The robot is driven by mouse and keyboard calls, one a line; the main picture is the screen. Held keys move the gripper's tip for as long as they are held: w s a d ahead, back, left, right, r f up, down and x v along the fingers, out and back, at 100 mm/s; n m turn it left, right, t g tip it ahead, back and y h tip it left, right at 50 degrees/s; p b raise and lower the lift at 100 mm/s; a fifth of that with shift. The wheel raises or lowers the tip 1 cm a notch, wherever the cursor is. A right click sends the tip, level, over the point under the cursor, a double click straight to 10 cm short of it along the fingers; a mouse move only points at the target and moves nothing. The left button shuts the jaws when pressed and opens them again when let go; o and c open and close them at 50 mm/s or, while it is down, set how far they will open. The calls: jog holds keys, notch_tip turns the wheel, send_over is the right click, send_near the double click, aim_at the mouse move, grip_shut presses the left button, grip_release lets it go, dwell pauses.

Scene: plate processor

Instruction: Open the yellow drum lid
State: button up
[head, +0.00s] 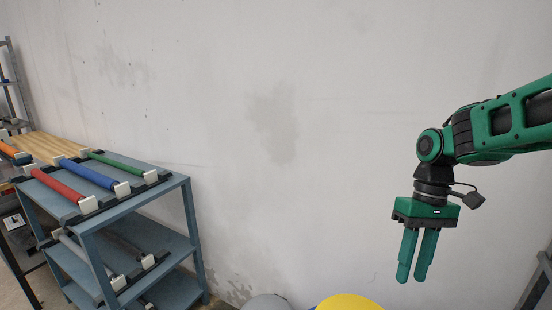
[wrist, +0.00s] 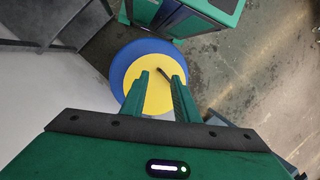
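The yellow drum lid (wrist: 158,62) shows in the wrist view as a yellow disc on top of a blue drum (wrist: 119,67). In the head view only the lid's top edge (head: 349,302) shows at the bottom. My gripper (wrist: 160,77) points down with the lid behind its fingertips in the wrist view. Its fingers are apart with nothing between them. In the head view my gripper (head: 411,279) hangs to the right of the lid and appears clear of it.
A blue shelf trolley (head: 165,189) with red, blue and green rollers stands at the left. A grey rounded object (head: 266,302) is left of the lid. A green body (wrist: 182,18) stands close beyond the drum in the wrist view. Bare floor (wrist: 265,70) lies at right.

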jog(key=s+d+m+t, duration=0.1)
jog(key=s+d+m, duration=0.3)
jog(key=s+d, duration=0.2)
jog(key=shift+s+d+m+t+h, duration=0.3)
jog(key=shift+s+d+h, duration=0.1)
jog(key=shift+s, duration=0.35)
jog(key=s+d+m, duration=0.1)
jog(key=s, duration=0.2)
jog(key=s+d+f+m, duration=0.1)
jog(key=s+d, duration=0.1)
jog(key=s+d+m+t, duration=0.1)
jog(key=s+d+m, duration=0.1)
jog(key=s, duration=0.1)
jog(key=shift+s+f+h, duration=0.3)
jog(key=shift+f, duration=0.05)
jog(key=c, duration=0.4)
jog(key=shift+s+d, duration=0.1)
jog(key=shift+s, duration=0.05)
grip_shut()
